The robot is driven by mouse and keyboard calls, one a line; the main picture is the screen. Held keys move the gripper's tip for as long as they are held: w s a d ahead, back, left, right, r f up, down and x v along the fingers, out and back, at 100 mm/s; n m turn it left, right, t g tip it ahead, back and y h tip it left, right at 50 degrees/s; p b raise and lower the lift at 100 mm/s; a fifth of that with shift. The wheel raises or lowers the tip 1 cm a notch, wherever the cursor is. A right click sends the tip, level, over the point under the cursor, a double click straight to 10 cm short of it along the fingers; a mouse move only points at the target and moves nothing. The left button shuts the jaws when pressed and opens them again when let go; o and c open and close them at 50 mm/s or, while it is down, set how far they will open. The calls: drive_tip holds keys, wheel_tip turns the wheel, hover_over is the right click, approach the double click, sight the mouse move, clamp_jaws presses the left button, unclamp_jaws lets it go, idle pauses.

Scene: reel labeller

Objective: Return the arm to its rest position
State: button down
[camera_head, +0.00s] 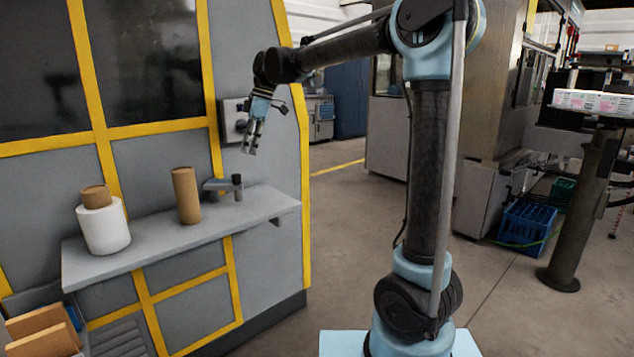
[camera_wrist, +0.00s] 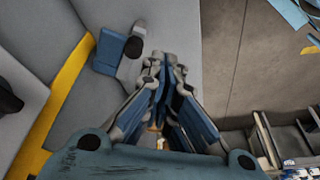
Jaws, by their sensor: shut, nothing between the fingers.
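My gripper (camera_head: 250,150) hangs from the end of my raised arm, in front of the grey machine and above the right part of its shelf. It points downward and is apart from the shelf. In the wrist view my gripper (camera_wrist: 162,62) has its fingers together with nothing held between them. My arm reaches left from its upright column, bent at the top joint.
The shelf (camera_head: 150,256) holds a white roll (camera_head: 104,230) on a brown core, a brown tube (camera_head: 186,196) and a small grey bracket (camera_head: 218,185). Yellow-framed machine panels stand behind. A post (camera_head: 585,210) and blue crate (camera_head: 527,221) stand right. Floor between is clear.

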drive_tip(key=s+d+f+m+t, duration=0.1)
drive_tip(key=s+d+f+m, duration=0.2)
drive_tip(key=d, duration=0.6)
drive_tip(key=s+d+f+m+h, duration=0.1)
drive_tip(key=s+d+f+m, duration=0.2)
drive_tip(key=d, duration=0.6)
drive_tip(key=s+d+f+m+t, duration=0.1)
drive_tip(key=s+d+f+m, duration=0.2)
drive_tip(key=d, duration=0.6)
drive_tip(key=s+d+f+m+t+h, duration=0.1)
drive_tip(key=s+d+f+m+h, duration=0.1)
drive_tip(key=s+d+f+m, duration=1)
drive_tip(key=s+d+f, duration=0.3)
drive_tip(key=f, duration=0.1)
drive_tip(key=shift+s+d+f, duration=0.15)
drive_tip(key=shift+s+f, duration=0.15)
drive_tip(key=shift+f, duration=0.1)
